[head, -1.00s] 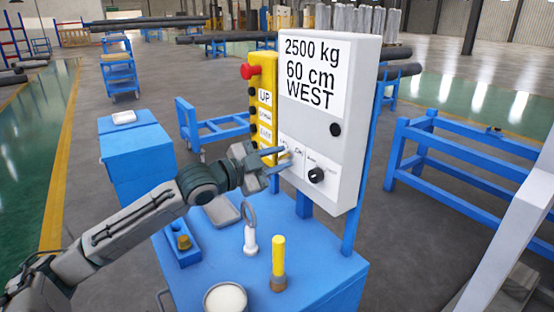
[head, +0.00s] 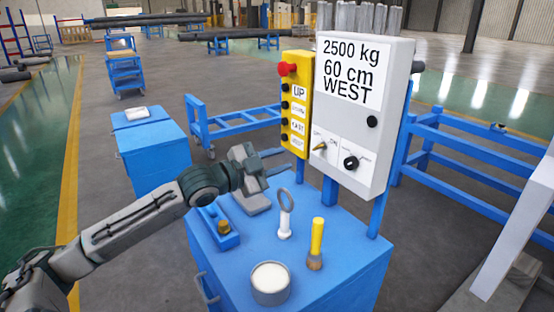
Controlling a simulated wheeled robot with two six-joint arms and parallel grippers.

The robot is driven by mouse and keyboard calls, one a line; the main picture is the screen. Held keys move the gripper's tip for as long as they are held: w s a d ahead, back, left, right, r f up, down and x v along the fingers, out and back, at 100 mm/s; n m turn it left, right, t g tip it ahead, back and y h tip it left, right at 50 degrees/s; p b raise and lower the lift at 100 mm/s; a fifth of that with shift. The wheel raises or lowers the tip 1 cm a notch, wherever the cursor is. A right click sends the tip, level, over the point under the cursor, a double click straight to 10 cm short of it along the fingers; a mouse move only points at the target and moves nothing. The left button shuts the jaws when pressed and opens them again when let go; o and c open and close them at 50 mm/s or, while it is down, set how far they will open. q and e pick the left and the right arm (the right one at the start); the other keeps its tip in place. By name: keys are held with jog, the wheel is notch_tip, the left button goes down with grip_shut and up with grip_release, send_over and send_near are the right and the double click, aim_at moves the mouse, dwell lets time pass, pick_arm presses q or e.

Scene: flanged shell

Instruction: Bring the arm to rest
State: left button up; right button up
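My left arm comes in from the lower left. Its gripper (head: 250,170) is above the blue cart top (head: 335,270), left of the control panel, and touches nothing that I can see. The white control panel (head: 395,105) reads "2500 kg 60 cm WEST". It carries a brass switch (head: 320,147) and a black knob (head: 351,163). A yellow button box (head: 296,138) with a red stop button (head: 287,69) adjoins it. My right gripper is not in view.
The cart top holds a ring-handled white tool (head: 285,215), a yellow-handled brush (head: 317,240), a round tin (head: 270,283), a blue block (head: 215,235) and a flat grey piece (head: 255,204). A blue cabinet (head: 155,165) stands behind. Blue racks (head: 480,160) stand right.

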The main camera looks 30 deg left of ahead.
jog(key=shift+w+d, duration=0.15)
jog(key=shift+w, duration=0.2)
